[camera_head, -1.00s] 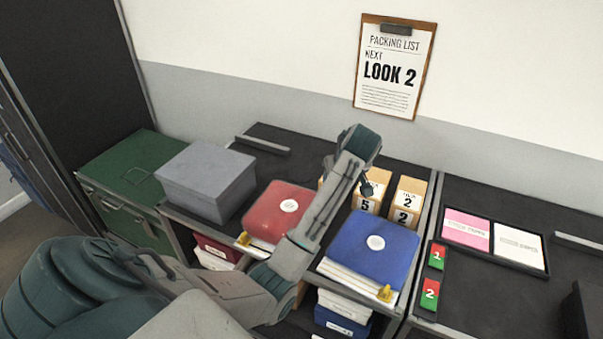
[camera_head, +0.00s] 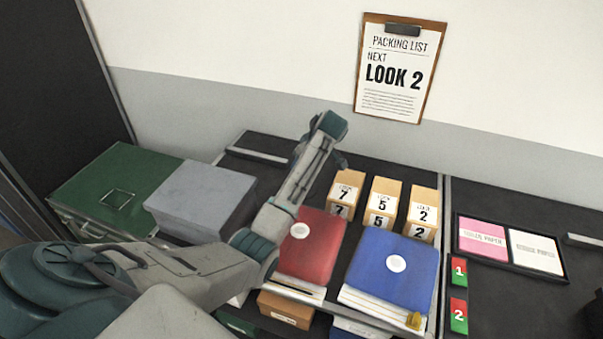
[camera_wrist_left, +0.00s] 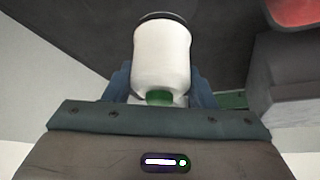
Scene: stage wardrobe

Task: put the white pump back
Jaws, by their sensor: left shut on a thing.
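A white rounded object (camera_wrist_left: 162,58), which looks like the white pump, fills the middle of the left wrist view. It has a dark rim at its far end and a green patch at its near end. My left gripper (camera_wrist_left: 162,88) is shut on it, with a blue finger on each side. In the head view my left arm reaches in from the left, and its wrist is above the dark worktop, left of the number 7 box. The fingers and the pump are mostly hidden there. My right gripper is not in view.
A grey box (camera_head: 198,192) and green case (camera_head: 115,190) stand left. Red (camera_head: 312,250) and blue (camera_head: 395,268) boxes lie in front of numbered boxes (camera_head: 383,200). A tray with pink and white cards (camera_head: 510,268) is at right. A packing list reading LOOK 2 (camera_head: 400,75) hangs behind.

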